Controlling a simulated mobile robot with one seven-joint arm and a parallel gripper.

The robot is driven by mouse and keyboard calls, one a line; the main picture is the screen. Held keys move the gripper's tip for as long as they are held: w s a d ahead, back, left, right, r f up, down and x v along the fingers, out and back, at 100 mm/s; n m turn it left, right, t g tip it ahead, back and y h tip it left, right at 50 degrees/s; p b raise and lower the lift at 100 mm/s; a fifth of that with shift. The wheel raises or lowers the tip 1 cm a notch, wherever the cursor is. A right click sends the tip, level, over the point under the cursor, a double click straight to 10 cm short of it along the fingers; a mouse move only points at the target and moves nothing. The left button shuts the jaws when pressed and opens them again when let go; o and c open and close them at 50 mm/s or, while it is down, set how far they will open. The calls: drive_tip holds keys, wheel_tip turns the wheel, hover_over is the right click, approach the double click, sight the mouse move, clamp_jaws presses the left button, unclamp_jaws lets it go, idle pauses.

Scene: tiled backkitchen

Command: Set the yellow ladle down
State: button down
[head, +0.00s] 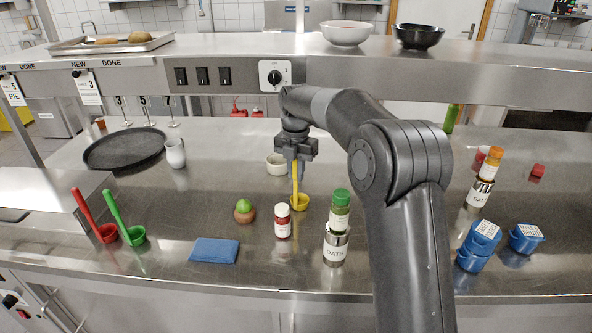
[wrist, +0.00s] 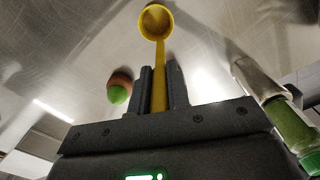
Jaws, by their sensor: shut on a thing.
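The yellow ladle (head: 299,201) hangs upright from my gripper (head: 296,158) in the head view, bowl down, over the middle of the steel counter (head: 350,272). My gripper is shut on its handle. In the wrist view the ladle (wrist: 156,22) extends out between the two fingers (wrist: 160,88), its round bowl at the far end. The bowl is at or close to the counter top; I cannot tell whether it touches.
Near the ladle stand a white bowl (head: 277,164), a red-labelled bottle (head: 282,222), a green-topped jar on an oats tin (head: 336,247) and a green ball on a brown bowl (head: 244,211). Red (head: 107,233) and green (head: 135,236) ladles are left. A blue cloth (head: 214,250) lies in front.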

drive_tip(key=c, duration=1.4)
unclamp_jaws()
drive_tip(key=shift+o, duration=0.2)
